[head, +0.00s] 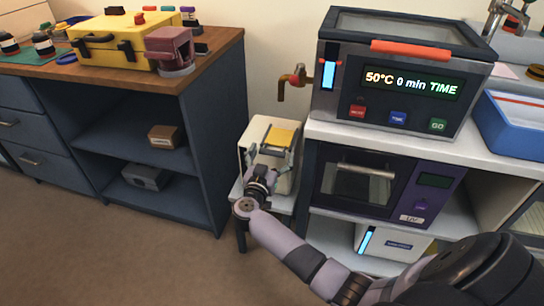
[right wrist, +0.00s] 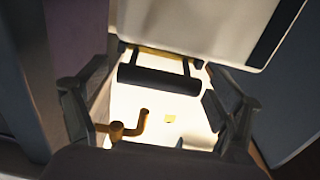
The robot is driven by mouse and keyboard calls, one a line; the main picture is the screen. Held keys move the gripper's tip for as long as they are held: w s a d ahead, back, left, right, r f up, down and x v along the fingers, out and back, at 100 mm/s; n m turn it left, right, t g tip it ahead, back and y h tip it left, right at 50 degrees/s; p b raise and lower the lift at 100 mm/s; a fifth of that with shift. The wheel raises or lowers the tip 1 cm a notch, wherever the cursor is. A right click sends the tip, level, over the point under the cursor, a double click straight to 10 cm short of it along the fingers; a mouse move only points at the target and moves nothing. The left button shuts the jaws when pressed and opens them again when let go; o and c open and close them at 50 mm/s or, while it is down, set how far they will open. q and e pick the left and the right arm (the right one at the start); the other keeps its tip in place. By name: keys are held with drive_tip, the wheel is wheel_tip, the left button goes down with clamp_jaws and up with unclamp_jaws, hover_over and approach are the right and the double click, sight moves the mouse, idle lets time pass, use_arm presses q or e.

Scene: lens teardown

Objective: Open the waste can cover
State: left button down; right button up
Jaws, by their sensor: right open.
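The waste can (head: 249,133) is a cream box standing low between the wooden-topped cabinet and the white bench. A yellow patch (head: 279,137) shows on its top. My right gripper (head: 272,152) is open at the can, its fingers spread in front of the yellow patch. In the right wrist view, a cream panel (right wrist: 190,28) of the can fills the top. A dark bar (right wrist: 160,77) lies between the two open fingers (right wrist: 160,112), with no finger closed on it. Whether the cover is raised cannot be told. My left gripper is out of view.
A brass tap (head: 295,80) sticks out above and right of the can, from the heated bath (head: 400,70). A purple-fronted UV oven (head: 390,185) is close on the right. The blue cabinet (head: 215,150) stands left. The floor in front is clear.

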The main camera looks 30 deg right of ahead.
drive_tip(key=shift+w+d, duration=0.15)
drive_tip(key=c, duration=1.7)
